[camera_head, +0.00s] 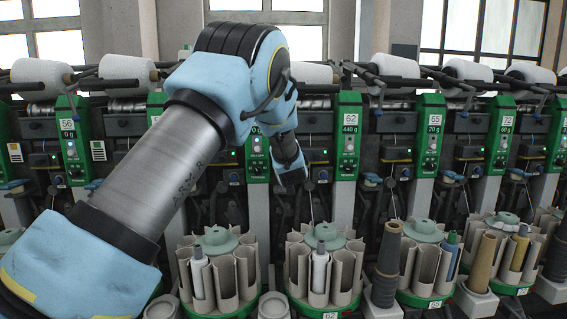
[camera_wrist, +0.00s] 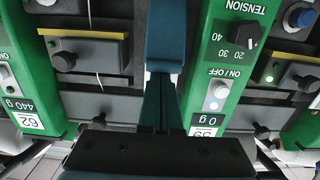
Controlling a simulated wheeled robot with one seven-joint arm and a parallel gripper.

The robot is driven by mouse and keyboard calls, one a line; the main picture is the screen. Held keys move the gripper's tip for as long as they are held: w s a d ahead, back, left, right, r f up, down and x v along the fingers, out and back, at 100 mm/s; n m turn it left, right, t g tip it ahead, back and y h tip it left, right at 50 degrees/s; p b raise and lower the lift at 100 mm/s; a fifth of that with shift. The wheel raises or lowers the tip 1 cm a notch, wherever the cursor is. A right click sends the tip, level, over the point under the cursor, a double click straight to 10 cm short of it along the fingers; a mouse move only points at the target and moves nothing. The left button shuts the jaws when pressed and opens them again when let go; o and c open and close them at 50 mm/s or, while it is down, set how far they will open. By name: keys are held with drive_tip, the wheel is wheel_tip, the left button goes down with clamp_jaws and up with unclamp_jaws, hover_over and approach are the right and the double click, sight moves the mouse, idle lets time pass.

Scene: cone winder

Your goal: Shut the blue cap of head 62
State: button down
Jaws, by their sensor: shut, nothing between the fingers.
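Head 62 shows its green panel (camera_head: 349,135) right of my arm, numbered 62 and reading 440 g. The same panel shows upside down at the left of the wrist view (camera_wrist: 22,75). My gripper (camera_head: 300,178) is shut and empty, pointing down just left of the head 62 panel.
The head 59 panel (camera_wrist: 219,80) stands close on the other side of my fingers. A dark box with a yellow strip (camera_wrist: 85,55) lies between the panels. Below head 62 is a round carrier with cream tubes (camera_head: 297,265). Dark thread arms and yarn cones (camera_head: 395,66) line the machine.

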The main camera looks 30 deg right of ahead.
drive_tip(key=s+a+f+t+h+b, duration=0.2)
drive_tip(key=s+f+t+b, duration=0.2)
drive_tip(key=b, duration=2)
drive_tip(key=shift+f+t+h, duration=0.3)
drive_tip(key=shift+f+t, duration=0.5)
drive_tip(key=shift+f, duration=1.05)
wheel_tip(320, 180, up, 10)
drive_tip(key=shift+p, duration=0.3)
